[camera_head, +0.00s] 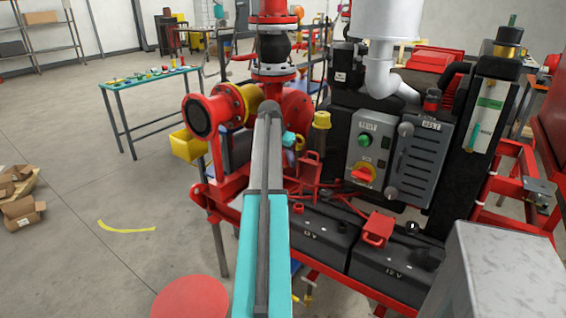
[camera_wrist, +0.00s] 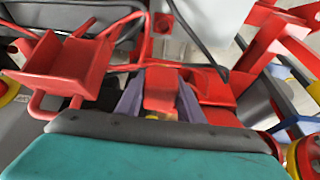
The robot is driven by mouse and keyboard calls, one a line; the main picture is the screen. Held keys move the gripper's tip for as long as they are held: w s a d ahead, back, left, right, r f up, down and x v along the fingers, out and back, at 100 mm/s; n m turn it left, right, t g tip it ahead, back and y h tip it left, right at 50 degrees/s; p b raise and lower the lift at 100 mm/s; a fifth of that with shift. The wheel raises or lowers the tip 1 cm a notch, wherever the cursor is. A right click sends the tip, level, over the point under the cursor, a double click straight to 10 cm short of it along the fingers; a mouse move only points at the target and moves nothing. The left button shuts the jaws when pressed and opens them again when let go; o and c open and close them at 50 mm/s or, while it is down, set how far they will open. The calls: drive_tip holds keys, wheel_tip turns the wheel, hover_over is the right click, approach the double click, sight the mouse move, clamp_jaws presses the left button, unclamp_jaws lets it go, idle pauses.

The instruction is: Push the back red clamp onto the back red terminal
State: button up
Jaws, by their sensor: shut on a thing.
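In the wrist view my gripper (camera_wrist: 160,103) has its two purple-grey fingers closed on the sides of a red block, which looks like the back red clamp (camera_wrist: 160,88). In the head view a red clamp (camera_head: 377,230) sits on the nearer black battery (camera_head: 395,265). My arm hides the fingers there.
Another black battery (camera_head: 318,236) stands beside the nearer one. Red cables run close around the clamps. A grey control box (camera_head: 368,150) with a green button and a red pump pipe (camera_head: 215,110) stand close by. A grey box (camera_head: 500,275) is at the lower right.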

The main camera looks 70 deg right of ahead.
drive_tip(key=shift+s+a, duration=0.1)
drive_tip(key=shift+a, duration=0.05)
drive_tip(key=shift+s+a+p, duration=0.1)
drive_tip(key=shift+a+p, duration=0.05)
drive_tip(key=shift+p, duration=0.4)
drive_tip(key=s+a+f+p, duration=0.1)
drive_tip(key=s+a+p, duration=0.8)
drive_tip(key=p, duration=0.8)
drive_tip(key=shift+a+f, duration=0.2)
drive_tip(key=shift+a, duration=0.6)
drive_tip(key=shift+f, duration=0.2)
